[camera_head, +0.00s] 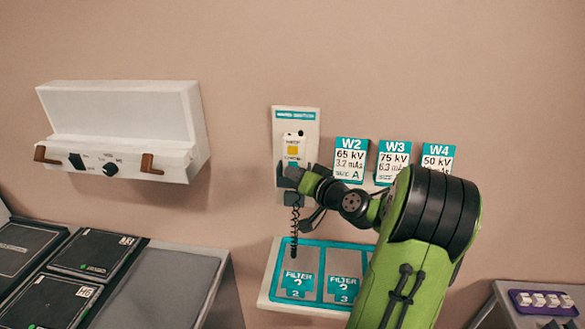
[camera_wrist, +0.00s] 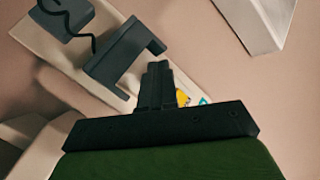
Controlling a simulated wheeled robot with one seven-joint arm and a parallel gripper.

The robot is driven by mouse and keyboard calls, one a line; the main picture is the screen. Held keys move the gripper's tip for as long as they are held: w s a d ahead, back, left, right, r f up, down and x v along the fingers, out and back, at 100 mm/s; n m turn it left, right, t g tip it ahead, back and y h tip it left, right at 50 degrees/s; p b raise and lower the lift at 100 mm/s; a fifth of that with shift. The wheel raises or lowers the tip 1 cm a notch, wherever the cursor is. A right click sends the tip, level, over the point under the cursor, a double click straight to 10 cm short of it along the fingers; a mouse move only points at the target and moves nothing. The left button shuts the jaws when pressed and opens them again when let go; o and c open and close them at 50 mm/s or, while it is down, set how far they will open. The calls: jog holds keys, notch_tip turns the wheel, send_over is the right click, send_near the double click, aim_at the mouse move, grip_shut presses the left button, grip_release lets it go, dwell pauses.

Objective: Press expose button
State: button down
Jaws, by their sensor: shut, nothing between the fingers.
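A white hand switch (camera_head: 294,137) is mounted on a pale wall panel (camera_head: 311,130) with a teal header. An orange-yellow button (camera_head: 293,150) shows on its face, with a small teal patch (camera_head: 292,163) below it. The small labels are too blurred to read. My gripper (camera_head: 290,173) is shut and empty, at the lower part of the switch, and hides what lies behind it. In the wrist view my closed fingers (camera_wrist: 157,72) point toward the panel, and the yellow button (camera_wrist: 182,98) peeks out beside them, mostly hidden. I cannot tell whether the fingers touch the switch.
A dark bracket (camera_wrist: 125,55) stands out from the panel close to my fingers. A coiled cord (camera_head: 295,230) hangs below the switch. Cards W2 (camera_head: 350,160), W3 (camera_head: 393,160) and W4 (camera_head: 437,157) are to the right. A filter tray (camera_head: 312,243) is below. A white wall unit (camera_head: 125,110) is left.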

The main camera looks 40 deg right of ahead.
jog(key=shift+s+a+b, duration=0.45)
jog(key=shift+s+a, duration=0.05)
jog(key=shift+a, duration=0.15)
jog(key=shift+f, duration=0.1)
jog(key=s+a+b, duration=0.1)
jog(key=a, duration=0.1)
jog(key=s+a+b, duration=0.1)
jog(key=s+a, duration=0.1)
jog(key=shift+b, duration=0.35)
dwell(1.2)
